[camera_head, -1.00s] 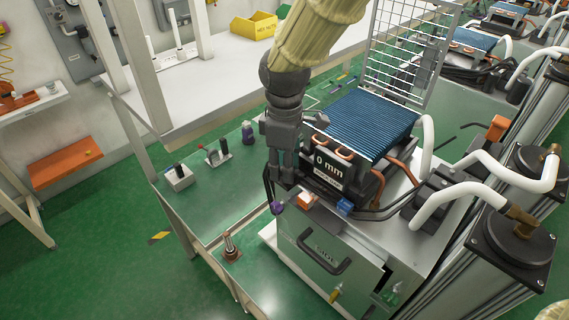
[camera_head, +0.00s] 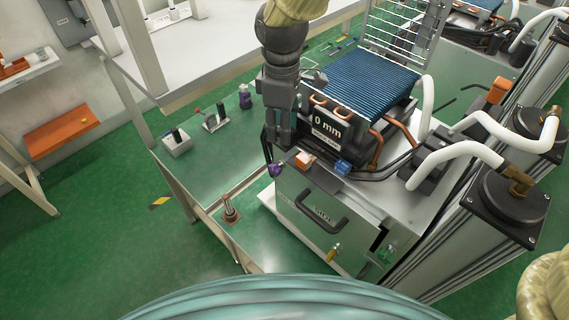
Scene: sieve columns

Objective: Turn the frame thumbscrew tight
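A small purple knob (camera_head: 276,170), which may be the frame thumbscrew, sits at the front left corner of the grey machine (camera_head: 318,207). My gripper (camera_head: 274,155) points down just above and beside the knob. Its dark fingers overlap the machine's left edge in the picture. I cannot tell whether a finger touches the knob, or how far apart the fingers are. A display reading "0 mm" (camera_head: 327,124) stands right of my gripper, below the blue ribbed block (camera_head: 364,83).
A front drawer with a black handle (camera_head: 324,222) is below. White hoses (camera_head: 465,150) run at the right. Small fixtures (camera_head: 177,142) stand on the green bench (camera_head: 205,165) at left.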

